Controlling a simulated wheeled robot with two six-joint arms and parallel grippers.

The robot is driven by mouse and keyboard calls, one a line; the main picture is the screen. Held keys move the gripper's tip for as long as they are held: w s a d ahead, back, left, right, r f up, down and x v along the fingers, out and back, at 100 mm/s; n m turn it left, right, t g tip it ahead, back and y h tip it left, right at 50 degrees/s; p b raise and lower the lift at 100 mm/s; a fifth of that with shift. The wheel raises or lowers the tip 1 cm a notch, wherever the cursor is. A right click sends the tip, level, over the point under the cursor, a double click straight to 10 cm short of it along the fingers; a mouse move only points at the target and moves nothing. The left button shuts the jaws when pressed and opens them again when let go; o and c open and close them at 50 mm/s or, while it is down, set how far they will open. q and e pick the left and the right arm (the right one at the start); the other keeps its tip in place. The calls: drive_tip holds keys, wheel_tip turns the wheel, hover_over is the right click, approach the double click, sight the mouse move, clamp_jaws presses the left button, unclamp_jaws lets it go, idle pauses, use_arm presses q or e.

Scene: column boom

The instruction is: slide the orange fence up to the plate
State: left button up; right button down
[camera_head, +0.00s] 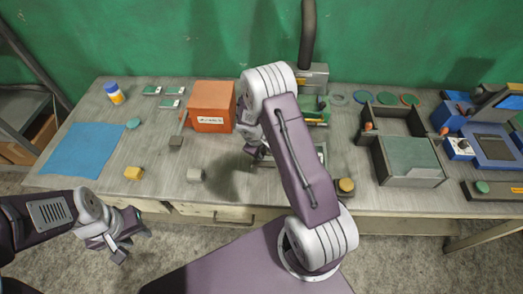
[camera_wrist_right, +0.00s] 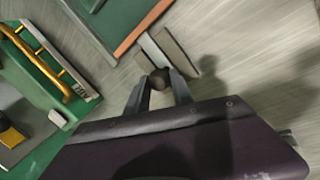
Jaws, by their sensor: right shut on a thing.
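An orange strip, the fence (camera_wrist_right: 143,27), shows at the top of the right wrist view, along the edge of a green surface (camera_wrist_right: 112,22). I cannot tell whether that surface is the plate or its bed, or whether a gap is left. My right gripper (camera_wrist_right: 158,84) is shut on a dark round knob (camera_wrist_right: 158,77) beside grey bars (camera_wrist_right: 165,48) near the fence. In the head view my right gripper (camera_head: 256,152) is low over the bench, and my arm hides most of the fixture. My left gripper (camera_head: 130,238) is open and empty in front of the bench.
A green device with a yellow handle (camera_wrist_right: 52,65) stands close by. An orange box (camera_head: 211,106) is to the left of my right arm. Trays (camera_head: 408,160) stand to the right.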

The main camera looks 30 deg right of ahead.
drive_tip(key=shift+w+r, duration=0.1)
drive_tip(key=shift+r, duration=0.05)
drive_tip(key=shift+d+b, duration=0.25)
drive_tip(key=shift+b, duration=0.05)
drive_tip(key=s+d+b, duration=0.2)
drive_tip(key=d, duration=0.1)
drive_tip(key=s+d+b, duration=0.1)
drive_tip(key=d, duration=0.1)
drive_tip(key=shift+s+d, duration=0.1)
drive_tip(key=shift+s, duration=0.1)
drive_tip(key=shift+s+d, duration=0.15)
drive_tip(key=shift+d, duration=0.05)
drive_tip(key=c, duration=1.2)
unclamp_jaws()
drive_tip(key=shift+o, duration=0.5)
drive_tip(key=shift+s, duration=0.15)
